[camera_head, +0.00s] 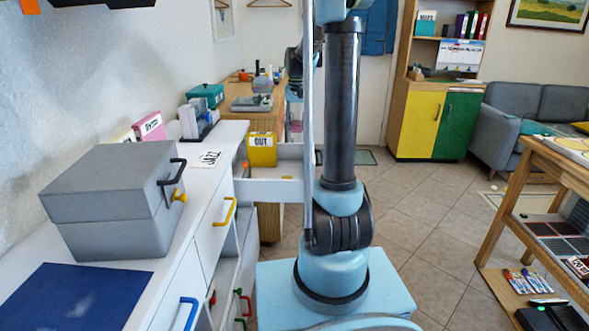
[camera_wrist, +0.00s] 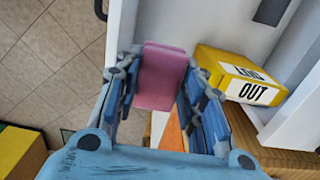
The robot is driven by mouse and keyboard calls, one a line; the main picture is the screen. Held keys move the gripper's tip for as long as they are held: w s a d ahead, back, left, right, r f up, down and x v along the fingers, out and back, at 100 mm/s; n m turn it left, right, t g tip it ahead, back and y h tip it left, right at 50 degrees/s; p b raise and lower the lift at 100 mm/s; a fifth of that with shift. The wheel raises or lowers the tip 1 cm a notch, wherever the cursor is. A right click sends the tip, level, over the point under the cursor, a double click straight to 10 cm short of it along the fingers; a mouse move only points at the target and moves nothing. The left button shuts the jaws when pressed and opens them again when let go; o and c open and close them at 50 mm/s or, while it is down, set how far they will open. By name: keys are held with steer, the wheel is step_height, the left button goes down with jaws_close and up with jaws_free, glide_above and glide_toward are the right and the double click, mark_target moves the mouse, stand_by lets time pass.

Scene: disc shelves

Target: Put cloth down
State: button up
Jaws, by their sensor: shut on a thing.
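A pink folded cloth (camera_wrist: 162,72) sits between the blue fingers of my gripper (camera_wrist: 158,84) in the wrist view. In the head view a small pink patch (camera_head: 296,126) shows beside my arm, which may be the same cloth. My gripper is mostly hidden by my arm in that view.
A grey box (camera_head: 110,190) stands on the white counter.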

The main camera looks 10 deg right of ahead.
glide_above(294, 166)
step_height(294, 166, down, 7)
steer(key=shift+s+f, duration=0.2)
steer(key=shift+f, duration=4.7)
steer(key=o, duration=1.1)
steer(key=shift+f, duration=0.1)
step_height(294, 166, up, 12)
